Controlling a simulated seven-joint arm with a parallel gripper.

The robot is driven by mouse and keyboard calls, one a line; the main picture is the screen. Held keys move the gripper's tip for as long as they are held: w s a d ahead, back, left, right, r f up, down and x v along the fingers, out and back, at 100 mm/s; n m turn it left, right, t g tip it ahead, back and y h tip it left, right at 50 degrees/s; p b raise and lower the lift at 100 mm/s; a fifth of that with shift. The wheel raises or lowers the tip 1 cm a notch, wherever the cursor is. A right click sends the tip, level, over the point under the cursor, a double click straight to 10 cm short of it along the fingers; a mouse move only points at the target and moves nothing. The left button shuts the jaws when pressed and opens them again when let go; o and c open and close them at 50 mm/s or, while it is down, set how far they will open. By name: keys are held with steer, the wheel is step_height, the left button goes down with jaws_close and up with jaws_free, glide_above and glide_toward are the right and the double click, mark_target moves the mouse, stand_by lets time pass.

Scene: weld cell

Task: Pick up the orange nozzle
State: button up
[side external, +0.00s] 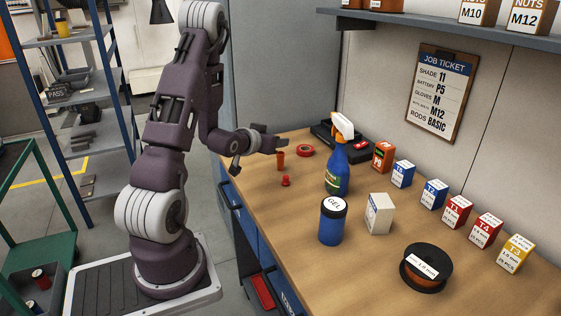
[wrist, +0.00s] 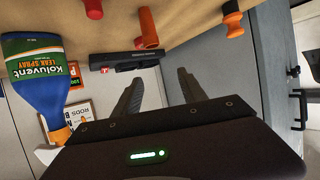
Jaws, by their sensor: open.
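A small orange-red cylinder, which appears to be the orange nozzle (side external: 281,161), stands on the workbench near its left end. In the wrist view the orange nozzle (wrist: 148,30) is upside down and roughly in line with the gap between my fingers. My gripper (side external: 282,144) is just above and beside the nozzle in the side view, apart from it as far as I can tell. In the wrist view my gripper (wrist: 160,75) is open, with nothing between its two dark fingers.
A red flanged piece (side external: 286,181) stands in front of the nozzle, and a red ring (side external: 305,150) lies behind. A blue spray bottle (side external: 337,172) stands to the right. An orange-and-black piece (wrist: 232,20) shows in the wrist view. A grey cabinet (side external: 270,75) borders the bench.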

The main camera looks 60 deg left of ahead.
mark_target(278, 161)
step_height(278, 161, down, 8)
steer(key=shift+w+r, duration=0.1)
steer(key=shift+r, duration=0.15)
steer(key=x, duration=0.7)
steer(key=shift+w+r, duration=0.2)
steer(key=shift+r, duration=0.1)
jaws_close()
